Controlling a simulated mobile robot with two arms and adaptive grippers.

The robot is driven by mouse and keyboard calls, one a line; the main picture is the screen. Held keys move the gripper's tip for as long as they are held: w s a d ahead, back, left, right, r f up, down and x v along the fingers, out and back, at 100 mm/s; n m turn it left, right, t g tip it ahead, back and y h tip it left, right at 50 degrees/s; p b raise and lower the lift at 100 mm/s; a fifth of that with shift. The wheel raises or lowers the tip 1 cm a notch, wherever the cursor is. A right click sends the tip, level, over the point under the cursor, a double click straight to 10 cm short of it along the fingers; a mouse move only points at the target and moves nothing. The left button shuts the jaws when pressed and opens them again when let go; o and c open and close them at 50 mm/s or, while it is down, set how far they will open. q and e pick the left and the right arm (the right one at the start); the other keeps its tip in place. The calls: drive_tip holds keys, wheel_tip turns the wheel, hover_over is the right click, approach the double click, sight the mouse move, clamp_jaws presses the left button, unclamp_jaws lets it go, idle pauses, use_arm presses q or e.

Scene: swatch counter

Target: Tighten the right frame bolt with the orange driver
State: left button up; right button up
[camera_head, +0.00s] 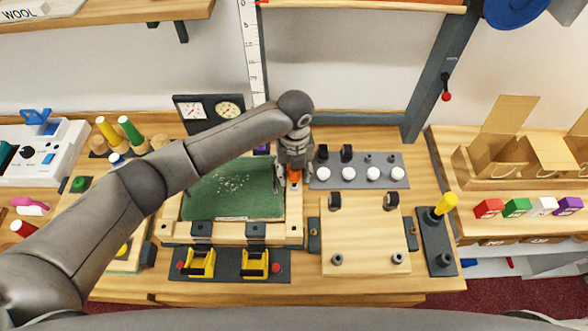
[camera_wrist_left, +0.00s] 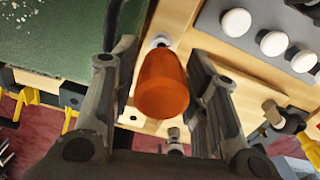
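In the left wrist view a pale metal bolt or fitting (camera_wrist_left: 161,41) shows on the wood just beyond the handle. The driver's tip is hidden, so I cannot tell whether it sits in the bolt. My right gripper is not in view.
A green panel (camera_head: 235,190) fills the frame. To the right are a grey rack with white knobs (camera_head: 348,174), a wooden board (camera_head: 365,235) with dark posts, and a yellow-handled tool (camera_head: 445,204). Yellow clamps (camera_head: 200,263) stand in front.

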use_arm(q)
drive_tip(key=shift+r+n+p, duration=0.15)
drive_tip(key=shift+n+p, duration=0.15)
drive_tip(key=shift+n, duration=1.2)
drive_tip(key=n, duration=0.3)
drive_tip(key=shift+d+n, duration=0.1)
drive_tip(key=shift+n, duration=0.3)
drive_tip(key=n, duration=0.3)
drive_tip(key=shift+n, duration=0.3)
drive_tip(key=n, duration=0.4)
drive_tip(key=shift+n, duration=0.3)
